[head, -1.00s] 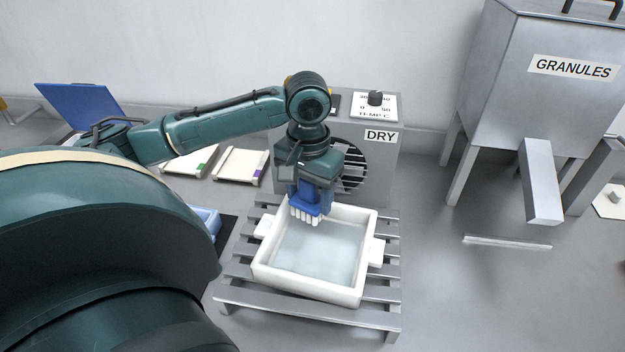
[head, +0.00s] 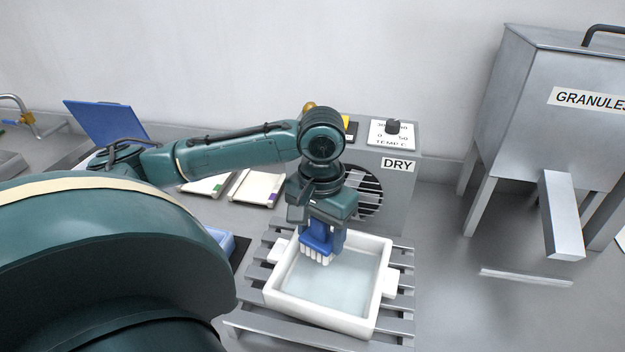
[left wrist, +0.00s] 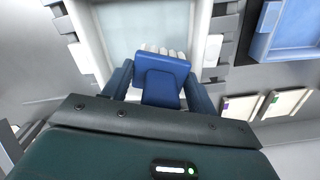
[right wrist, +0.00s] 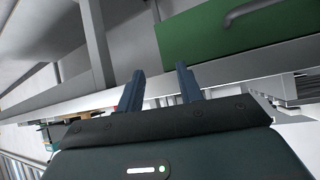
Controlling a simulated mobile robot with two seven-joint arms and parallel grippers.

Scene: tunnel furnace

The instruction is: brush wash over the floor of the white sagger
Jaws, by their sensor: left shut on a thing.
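The white sagger (head: 318,316) is a shallow square box with side lugs, sitting on a slatted grey rack. Its floor (head: 335,290) looks pale blue-grey and fairly even. My left gripper (head: 325,222) is shut on a blue brush (head: 316,240) with white bristles pointing down. The bristles are inside the sagger near its back left corner; I cannot tell whether they touch the floor. The left wrist view also shows the brush (left wrist: 160,82) between the fingers and the sagger wall (left wrist: 85,40) beyond. My right gripper (right wrist: 160,85) is open and empty, away from the sagger.
A grey DRY unit (head: 400,190) with a round grille and a dial stands behind the sagger. A GRANULES hopper (head: 525,110) with a chute stands at right. A blue tray (left wrist: 285,30) is beside the rack. A green drawer front (right wrist: 240,30) is near my right gripper.

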